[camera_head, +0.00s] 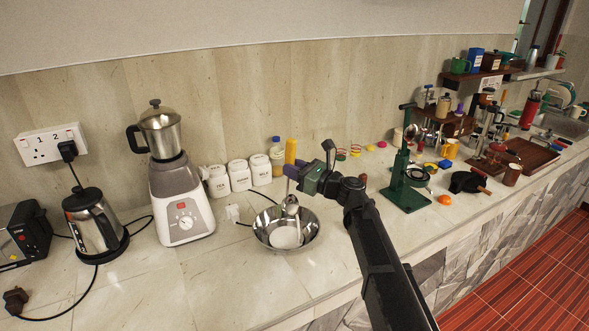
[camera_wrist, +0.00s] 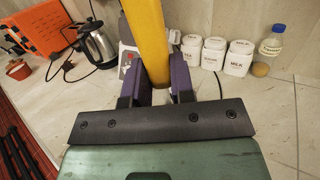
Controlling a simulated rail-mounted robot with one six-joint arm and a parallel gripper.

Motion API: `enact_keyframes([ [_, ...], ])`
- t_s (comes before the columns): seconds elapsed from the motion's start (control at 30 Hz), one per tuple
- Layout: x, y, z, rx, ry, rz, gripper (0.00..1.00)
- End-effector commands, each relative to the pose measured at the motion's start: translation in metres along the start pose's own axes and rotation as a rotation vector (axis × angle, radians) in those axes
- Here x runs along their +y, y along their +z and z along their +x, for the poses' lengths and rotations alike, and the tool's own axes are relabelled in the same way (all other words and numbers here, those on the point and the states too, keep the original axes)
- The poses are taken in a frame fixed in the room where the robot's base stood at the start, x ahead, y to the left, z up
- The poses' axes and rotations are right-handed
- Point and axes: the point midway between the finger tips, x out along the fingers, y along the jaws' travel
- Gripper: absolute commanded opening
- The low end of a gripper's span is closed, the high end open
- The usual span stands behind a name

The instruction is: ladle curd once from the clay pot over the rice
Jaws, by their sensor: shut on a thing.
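My gripper (camera_head: 302,176) is shut on the yellow handle of a ladle (camera_head: 290,153); the yellow handle (camera_wrist: 147,40) also rises between the purple fingers in the wrist view. The ladle's metal scoop (camera_head: 291,205) hangs below my gripper, over a wide steel bowl (camera_head: 262,234). A rounded whitish mass, perhaps the rice (camera_head: 286,238), lies in the bowl. I cannot tell whether the scoop holds curd or touches the mass. A small reddish-brown pot (camera_wrist: 18,69), perhaps the clay pot, stands at the far left in the wrist view. I cannot make it out in the head view.
A mixer grinder (camera_head: 181,190), a steel kettle (camera_head: 94,222) and a toaster (camera_head: 25,236) stand left of the bowl. White canisters (camera_head: 239,174) and a jar (camera_head: 277,155) stand behind it. A green press stand (camera_head: 405,180) is to the right. Cords cross the left counter.

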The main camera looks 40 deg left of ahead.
Motion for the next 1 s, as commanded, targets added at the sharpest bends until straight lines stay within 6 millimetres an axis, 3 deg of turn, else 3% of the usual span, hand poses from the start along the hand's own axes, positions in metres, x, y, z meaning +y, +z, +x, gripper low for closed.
enact_keyframes([
  [0.03,-0.001,0.014,0.007,0.025,0.001,0.001,0.0],
  [0.13,0.0,0.018,0.015,0.077,0.0,0.0,0.0],
  [0.17,0.0,-0.001,0.008,0.054,-0.001,0.002,0.0],
  [0.2,0.001,-0.007,0.003,0.03,-0.001,0.001,0.0],
  [0.5,0.001,-0.023,-0.021,-0.117,0.0,0.001,0.0],
  [0.57,0.0,-0.007,-0.008,-0.055,0.002,0.001,0.0],
  [0.77,-0.001,-0.009,0.02,0.14,0.002,-0.001,0.0],
  [1.0,-0.002,-0.015,0.066,0.456,0.003,0.0,0.0],
])
